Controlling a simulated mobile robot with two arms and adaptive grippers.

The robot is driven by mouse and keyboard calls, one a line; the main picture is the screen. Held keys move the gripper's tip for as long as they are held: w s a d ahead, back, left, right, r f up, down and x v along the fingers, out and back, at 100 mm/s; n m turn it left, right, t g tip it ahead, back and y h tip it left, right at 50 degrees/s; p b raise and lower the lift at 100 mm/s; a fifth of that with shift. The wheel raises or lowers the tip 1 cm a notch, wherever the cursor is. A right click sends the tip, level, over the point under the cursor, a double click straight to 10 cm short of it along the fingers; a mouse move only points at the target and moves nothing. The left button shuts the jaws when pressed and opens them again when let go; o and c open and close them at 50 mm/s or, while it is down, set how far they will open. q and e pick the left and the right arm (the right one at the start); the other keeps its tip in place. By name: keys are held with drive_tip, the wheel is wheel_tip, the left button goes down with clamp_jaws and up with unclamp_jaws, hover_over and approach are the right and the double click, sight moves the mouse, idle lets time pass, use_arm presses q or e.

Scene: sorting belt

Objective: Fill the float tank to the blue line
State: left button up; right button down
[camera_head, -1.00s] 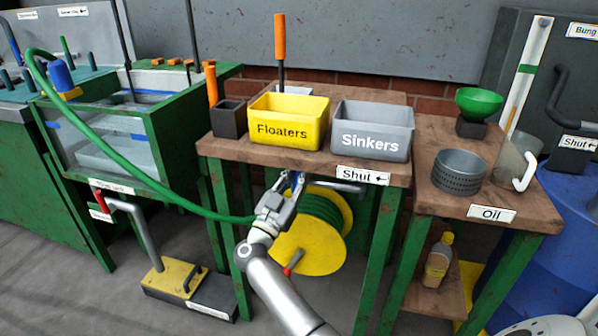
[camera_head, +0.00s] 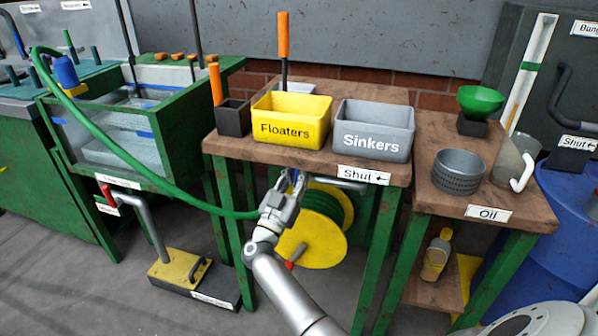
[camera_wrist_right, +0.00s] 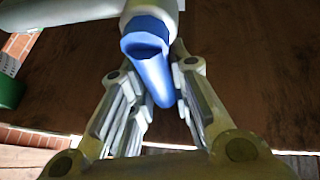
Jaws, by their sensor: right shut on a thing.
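The float tank (camera_head: 160,108) is a green-framed tank with clear walls at the left in the head view. Blue line marks (camera_head: 146,134) show on its wall; clear water lies inside, but its exact level against the line is hard to tell. A green hose (camera_head: 150,180) runs from a yellow reel (camera_head: 318,245) to a blue nozzle (camera_head: 66,72) at the tank's rim. My right gripper (camera_head: 287,190) is under the bench edge, shut on a blue tap handle, which shows between its fingers in the right wrist view (camera_wrist_right: 147,62). My left gripper is out of view.
A "Shut" label with a left arrow (camera_head: 363,174) sits right of the tap. Above, the bench holds a yellow Floaters bin (camera_head: 290,130) and a grey Sinkers bin (camera_head: 372,142).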

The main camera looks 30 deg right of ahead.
drive_tip(key=c, duration=1.6)
unclamp_jaws()
drive_tip(key=shift+w, duration=0.1)
drive_tip(key=v, duration=0.7)
drive_tip(key=shift+a+f, duration=0.2)
